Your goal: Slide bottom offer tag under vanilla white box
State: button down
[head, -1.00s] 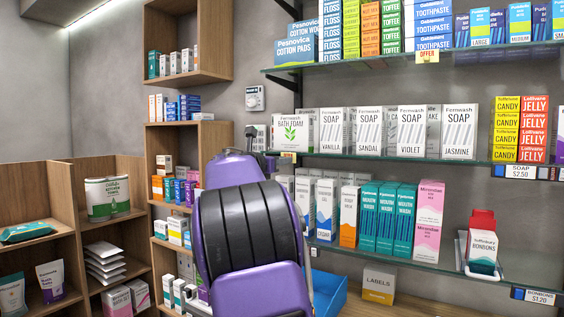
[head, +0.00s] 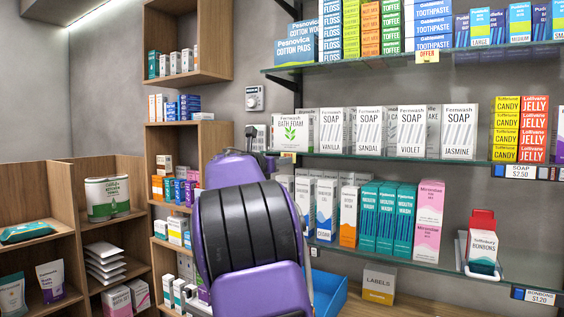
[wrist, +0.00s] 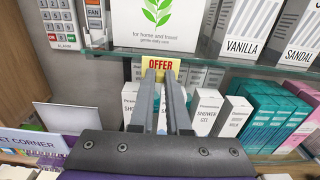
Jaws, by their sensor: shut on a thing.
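The bottom offer tag (wrist: 160,65) is a small yellow card with red lettering. It is at the front edge of the middle glass shelf, below the bath foam box (wrist: 158,22). My gripper (wrist: 161,80) is shut on this tag, its two grey fingers reaching up to it in the wrist view. The white vanilla soap box (wrist: 246,30) stands on the same shelf, to the right of the tag. It also shows in the head view (head: 331,131).
Another offer tag (head: 427,56) hangs on the upper shelf edge. Shower gel boxes (wrist: 204,112) and mouthwash boxes (head: 386,220) stand on the shelf below. A keypad device (wrist: 61,24) is on the wall at left. A blue tray (head: 330,292) lies lower down.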

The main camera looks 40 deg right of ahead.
jog(key=s+d+b, duration=0.4)
jog(key=s, duration=0.7)
jog(key=shift+d, duration=0.3)
jog(key=c, duration=0.9)
grip_release()
jog(key=shift+a, duration=0.15)
